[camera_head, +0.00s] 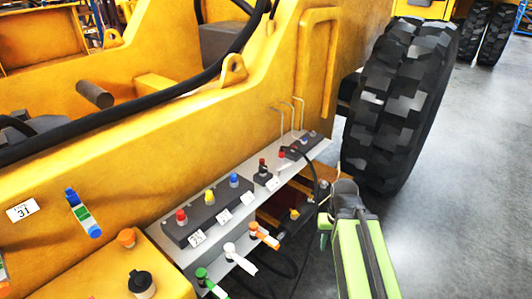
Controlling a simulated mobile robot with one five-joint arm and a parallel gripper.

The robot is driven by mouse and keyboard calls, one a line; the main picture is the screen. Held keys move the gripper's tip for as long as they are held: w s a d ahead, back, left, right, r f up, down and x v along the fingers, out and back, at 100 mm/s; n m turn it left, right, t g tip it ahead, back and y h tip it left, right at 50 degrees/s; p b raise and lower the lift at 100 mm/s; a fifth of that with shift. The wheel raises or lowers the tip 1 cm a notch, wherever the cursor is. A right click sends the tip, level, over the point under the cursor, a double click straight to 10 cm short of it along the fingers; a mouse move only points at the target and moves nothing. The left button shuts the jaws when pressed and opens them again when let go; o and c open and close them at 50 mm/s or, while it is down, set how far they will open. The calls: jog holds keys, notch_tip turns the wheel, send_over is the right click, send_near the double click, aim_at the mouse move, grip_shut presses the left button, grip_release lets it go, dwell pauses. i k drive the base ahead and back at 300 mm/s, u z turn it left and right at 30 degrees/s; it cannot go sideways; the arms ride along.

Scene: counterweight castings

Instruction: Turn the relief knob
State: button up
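Several small knobs stand on a grey shelf (170,242) along the yellow machine. A red knob (181,216), a yellow knob (210,197) and a blue knob (234,180) sit in a row on a dark block with white number tags. Farther along are a dark red knob (262,166) on a small black base and a red one (282,155). I cannot tell which is the relief knob. My gripper (335,198), at the end of my green arm, is right of the shelf, apart from these knobs. Its fingers are too unclear to tell open from shut.
Below the shelf edge, green (209,282), white (239,259) and orange (264,236) lever handles stick out, with black hoses nearby. Orange (127,238) and black (141,283) caps stand at lower left. A large tyre (400,100) stands behind my gripper. Floor at right is clear.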

aim_at(264, 168)
jog(key=u, duration=0.15)
jog(key=i, duration=1.1)
jog(key=u, duration=0.5)
